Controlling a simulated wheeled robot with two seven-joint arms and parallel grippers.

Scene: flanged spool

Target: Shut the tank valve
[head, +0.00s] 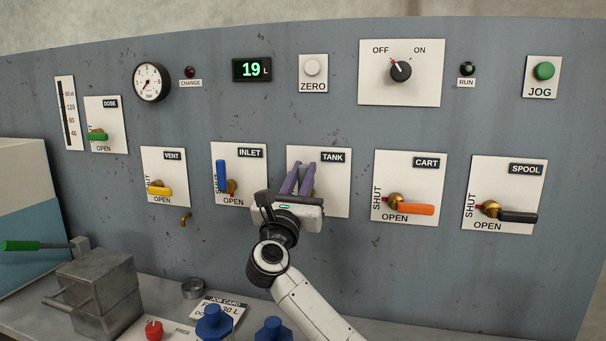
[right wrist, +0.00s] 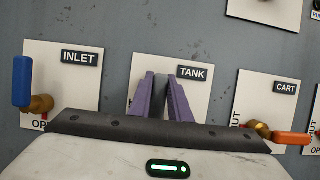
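The tank valve's white plate (head: 334,192) with its TANK label (head: 334,156) is on the panel, right of the inlet plate. My right gripper (head: 298,177) is in front of this plate, its two purple fingers pointing up. In the right wrist view, the fingers (right wrist: 167,97) stand close together below and left of the TANK label (right wrist: 192,73). A narrow grey strip shows between them, but I cannot tell if it is the valve's handle. The fingers and gripper body hide the valve's hub and handle, so its position is unclear. My left gripper is out of view.
The inlet valve's blue handle (head: 222,174) stands upright to the left. The cart valve's orange handle (head: 415,209) lies level to the right, as does the spool valve's black handle (head: 519,216). A metal block (head: 98,290) and blue knobs (head: 214,322) stand on the bench below.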

